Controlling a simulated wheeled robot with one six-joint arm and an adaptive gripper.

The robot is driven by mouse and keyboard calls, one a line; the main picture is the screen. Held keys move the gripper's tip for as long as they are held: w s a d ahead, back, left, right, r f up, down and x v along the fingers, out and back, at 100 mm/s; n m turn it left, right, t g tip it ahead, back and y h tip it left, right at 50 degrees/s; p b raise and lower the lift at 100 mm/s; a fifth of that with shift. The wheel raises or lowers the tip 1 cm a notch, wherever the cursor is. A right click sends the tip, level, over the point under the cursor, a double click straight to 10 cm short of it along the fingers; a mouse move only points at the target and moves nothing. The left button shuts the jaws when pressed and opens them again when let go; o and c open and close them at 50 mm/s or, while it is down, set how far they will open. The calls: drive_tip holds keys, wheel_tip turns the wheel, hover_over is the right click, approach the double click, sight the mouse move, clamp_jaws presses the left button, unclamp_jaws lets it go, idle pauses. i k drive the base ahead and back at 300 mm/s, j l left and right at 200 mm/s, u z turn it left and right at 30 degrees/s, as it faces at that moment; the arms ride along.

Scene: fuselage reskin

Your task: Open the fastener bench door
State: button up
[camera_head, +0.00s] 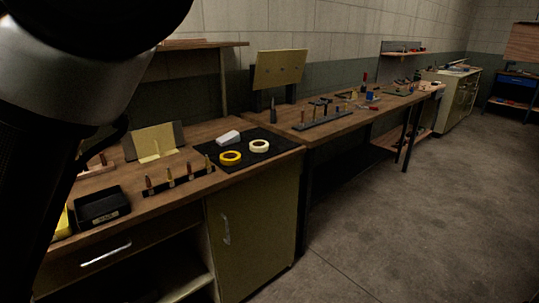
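The nearest bench (228,186) has a wooden top and an olive-green cabinet below it. Its door (262,240) is on the right side of the front and looks shut. A pale vertical handle (226,229) sits near the door's left edge. To the left of the door are a drawer (110,258) with a silver bar handle (106,254) and an open shelf space below it. My arm fills the upper left of the picture, close to the camera. My gripper is not in view, so its state and its distance from the door are hidden.
On the bench top are a black mat (245,157) with tape rolls, a black tray (102,207) and a rack of small tools (180,180). A longer bench (345,125) continues behind to the right. Bare concrete floor (410,220) lies open to the right.

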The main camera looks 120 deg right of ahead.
sight(252, 221)
drive_tip(key=z, duration=3.8)
